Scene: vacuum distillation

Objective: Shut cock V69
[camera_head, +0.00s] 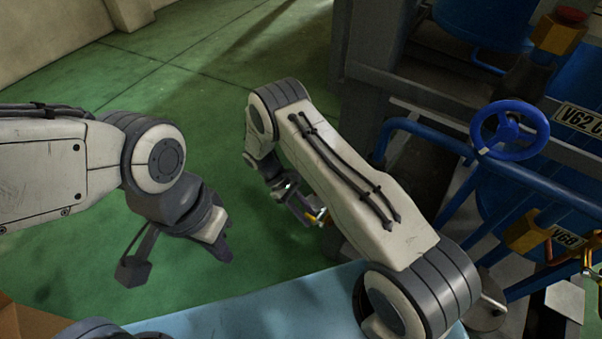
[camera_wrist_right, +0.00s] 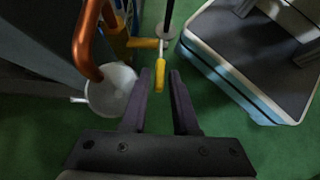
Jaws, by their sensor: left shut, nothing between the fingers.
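No tag reading V69 is legible in either view. In the right wrist view a small yellow lever handle (camera_wrist_right: 160,77) points toward me, just beyond and between my right fingertips. A yellow crosswise piece (camera_wrist_right: 143,43) is near its far end. I cannot tell whether these belong to V69. My right gripper (camera_wrist_right: 160,73) is open, with no visible grip on the handle. In the head view my right gripper (camera_head: 312,213) is partly hidden by its own arm, with a bit of yellow beside it. My left gripper (camera_head: 222,250) is shut and empty over the green floor.
A blue handwheel (camera_head: 510,130), a V62 tag (camera_head: 580,119) and a V68 tag (camera_head: 566,238) are on the rig at right. In the right wrist view, a copper pipe (camera_wrist_right: 86,45) and white round vessel (camera_wrist_right: 111,92) stand left of the fingers. Green floor (camera_head: 90,230) is open at left.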

